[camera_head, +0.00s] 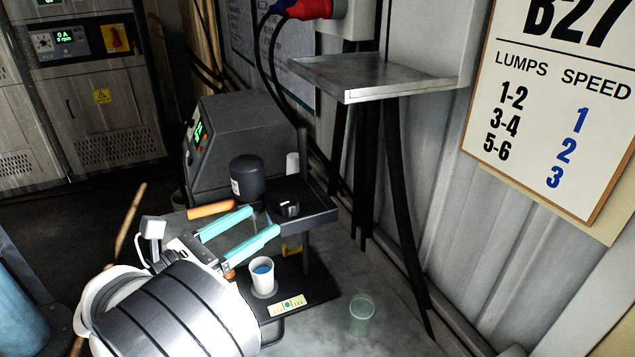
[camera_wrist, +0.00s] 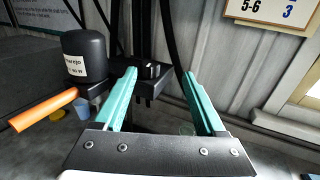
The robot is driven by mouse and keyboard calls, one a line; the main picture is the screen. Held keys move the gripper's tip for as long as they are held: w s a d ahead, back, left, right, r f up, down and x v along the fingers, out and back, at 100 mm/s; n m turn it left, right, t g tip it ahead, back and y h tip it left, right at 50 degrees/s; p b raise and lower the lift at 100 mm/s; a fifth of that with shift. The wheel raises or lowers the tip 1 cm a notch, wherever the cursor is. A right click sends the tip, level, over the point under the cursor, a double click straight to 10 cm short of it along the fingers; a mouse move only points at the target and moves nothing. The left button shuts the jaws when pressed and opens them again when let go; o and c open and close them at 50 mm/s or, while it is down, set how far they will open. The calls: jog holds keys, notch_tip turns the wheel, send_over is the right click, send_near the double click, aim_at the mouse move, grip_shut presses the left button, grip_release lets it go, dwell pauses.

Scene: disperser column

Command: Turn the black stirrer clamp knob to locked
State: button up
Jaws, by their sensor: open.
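The black stirrer clamp knob (camera_head: 289,208), with a pale mark on it, sits on a dark bracket (camera_head: 318,213) by the upright post (camera_head: 303,150). In the wrist view the knob (camera_wrist: 153,70) shows beyond the fingertips, nearer the left one. My gripper (camera_head: 261,220) is open and empty, with two teal fingers pointing toward the knob; they appear apart from it. The wrist view also shows my gripper (camera_wrist: 159,74). The black stirrer motor (camera_head: 247,178) stands left of the knob. Which way the knob is turned is too small to tell.
An orange handle (camera_head: 211,209) juts left beside my gripper. A white cup of blue liquid (camera_head: 262,276) stands on the base below. A clear green glass (camera_head: 361,314) stands on the bench to the right. A metal shelf (camera_head: 370,78) and hanging black cables (camera_head: 400,190) are behind.

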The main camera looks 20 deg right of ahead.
aim_at(300, 205)
jog(key=shift+n+t+y, duration=0.4)
jog(key=shift+n+t, duration=0.1)
jog(key=shift+t, duration=0.2)
jog(key=x, duration=0.4)
jog(key=f+x, duration=0.1)
jog(key=x, duration=0.8)
jog(key=shift+w+a+f, duration=0.15)
jog(key=shift+w+f, duration=0.05)
jog(key=shift+w, duration=0.15)
grip_shut()
